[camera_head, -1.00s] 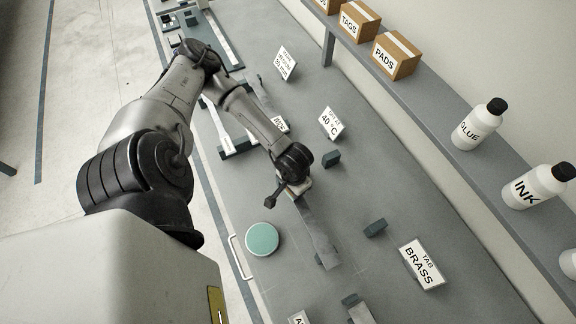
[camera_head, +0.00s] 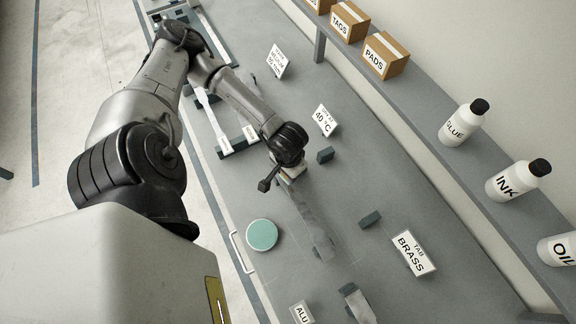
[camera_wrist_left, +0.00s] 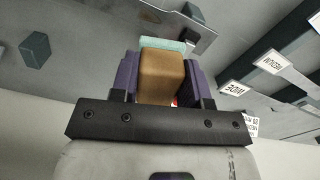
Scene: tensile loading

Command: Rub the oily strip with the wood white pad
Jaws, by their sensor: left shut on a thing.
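My left gripper (camera_head: 291,172) is shut on a brown wooden block, the wood pad (camera_wrist_left: 162,76), which shows between the purple fingers in the left wrist view. A pale teal-white layer (camera_wrist_left: 167,43) shows at the block's far end. In the head view the pad is at the upper end of a grey metal strip (camera_head: 313,226) lying on the bench. The strip's upper end is hidden by the gripper; the strip also shows in the left wrist view (camera_wrist_left: 198,30). I cannot tell whether the pad touches it. My right gripper is not in view.
A round teal disc (camera_head: 262,234) lies left of the strip. A 40 °C sign (camera_head: 324,119) stands beyond. A shelf (camera_head: 408,105) with boxes and bottles runs along the right.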

